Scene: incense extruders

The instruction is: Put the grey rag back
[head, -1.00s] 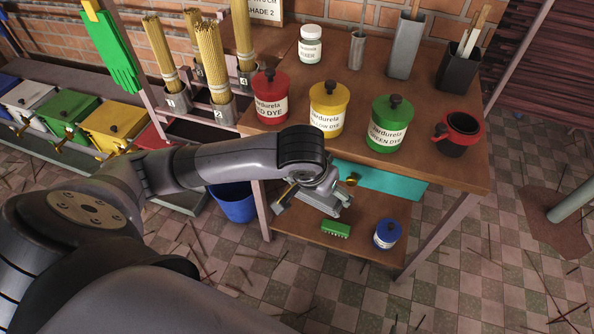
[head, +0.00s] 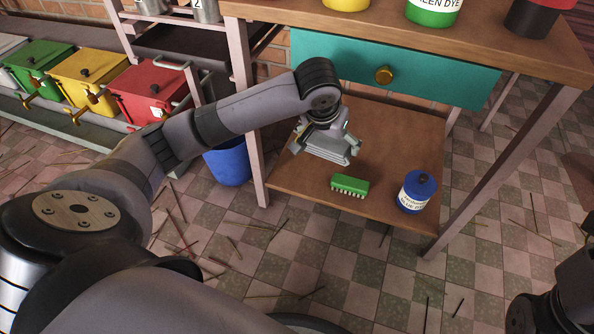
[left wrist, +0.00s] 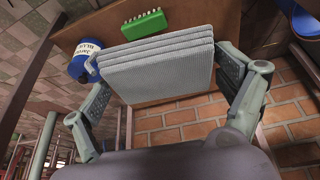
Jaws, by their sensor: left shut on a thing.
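The grey rag (head: 328,148) is a folded, ribbed stack. It also fills the middle of the left wrist view (left wrist: 157,62). My left gripper (head: 325,140) is shut on it, with one finger at each side in the left wrist view (left wrist: 160,75). The rag is over the lower wooden shelf (head: 390,135), behind and left of the green brush (head: 350,185). I cannot tell whether it touches the shelf. My right gripper is not in view; only a dark part of my right arm shows at the lower right.
A blue dye jar (head: 418,191) stands on the shelf, right of the brush. A teal drawer (head: 440,75) with a brass knob is above the shelf. A blue bucket (head: 227,165) stands left of the table leg. Thin sticks litter the tiled floor.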

